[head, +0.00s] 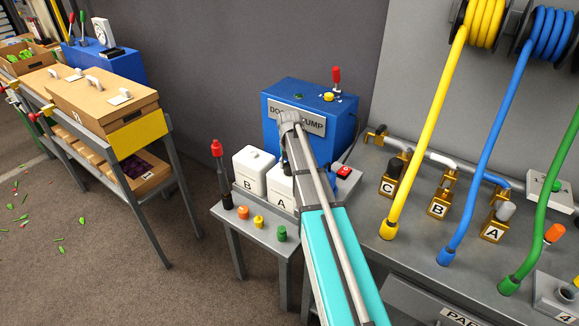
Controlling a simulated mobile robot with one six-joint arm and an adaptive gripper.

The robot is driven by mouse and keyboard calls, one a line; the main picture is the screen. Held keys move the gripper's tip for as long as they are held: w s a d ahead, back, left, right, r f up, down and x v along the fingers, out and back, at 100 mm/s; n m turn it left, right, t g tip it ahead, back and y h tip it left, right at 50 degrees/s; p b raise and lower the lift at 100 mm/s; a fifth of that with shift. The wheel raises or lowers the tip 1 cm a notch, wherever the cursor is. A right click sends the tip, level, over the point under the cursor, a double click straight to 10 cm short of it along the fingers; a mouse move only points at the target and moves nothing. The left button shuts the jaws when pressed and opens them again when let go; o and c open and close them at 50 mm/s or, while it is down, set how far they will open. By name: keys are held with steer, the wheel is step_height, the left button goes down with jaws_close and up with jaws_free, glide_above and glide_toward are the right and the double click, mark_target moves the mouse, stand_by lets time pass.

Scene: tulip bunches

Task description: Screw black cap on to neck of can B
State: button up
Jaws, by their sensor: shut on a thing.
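Can B (251,172) is a white can marked B, upright at the back left of the small grey stand. Its top shows as a pale flat face; I cannot make out its neck clearly. Can A (279,187) stands close on its right, partly behind my arm. My gripper (285,161) hangs from the arm's far end, above and behind can A and right of can B. The arm hides most of it. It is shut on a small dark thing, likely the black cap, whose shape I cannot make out. No black cap shows loose on the stand.
Orange (243,212), yellow (258,221) and green (282,233) caps sit along the stand's front. A black, red-topped tool (221,172) rises at its left corner. The blue dosing pump (311,112) stands close behind. Yellow, blue and green hoses hang at right.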

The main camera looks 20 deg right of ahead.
steer(key=shift+n, duration=1.3)
steer(key=o, duration=1.2)
steer(key=shift+m, duration=0.3)
steer(key=m, duration=0.4)
steer(key=shift+m, duration=2.3)
steer(key=shift+m, duration=0.3)
